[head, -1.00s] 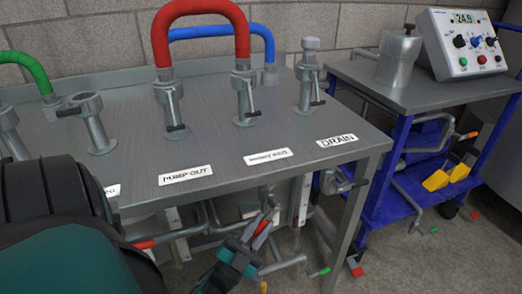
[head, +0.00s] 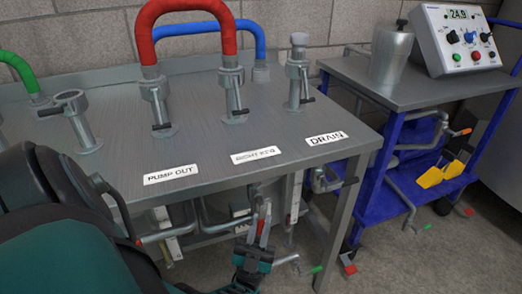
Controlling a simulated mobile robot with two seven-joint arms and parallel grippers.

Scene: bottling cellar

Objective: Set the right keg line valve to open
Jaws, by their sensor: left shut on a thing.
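The bench label reading RIGHT KEG (head: 255,155) is on the table front, below the port (head: 233,95) where the red hose ends. My left gripper (head: 260,226) is below the table's front edge, under this label, with its fingers pointing up. It is shut on a red-gripped lever, seemingly the right keg line valve's handle (head: 259,230), mostly hidden between the fingers. The valve body is not clear behind them, and I cannot tell the lever's exact setting. My right gripper is not in view.
The table (head: 200,145) carries upright ports, a red hose (head: 186,12) and PUMP OUT (head: 171,173) and DRAIN (head: 326,138) labels. Pipes run underneath, close around the gripper. A blue cart (head: 400,170) with a control box (head: 457,40) stands at right. Floor shows between them.

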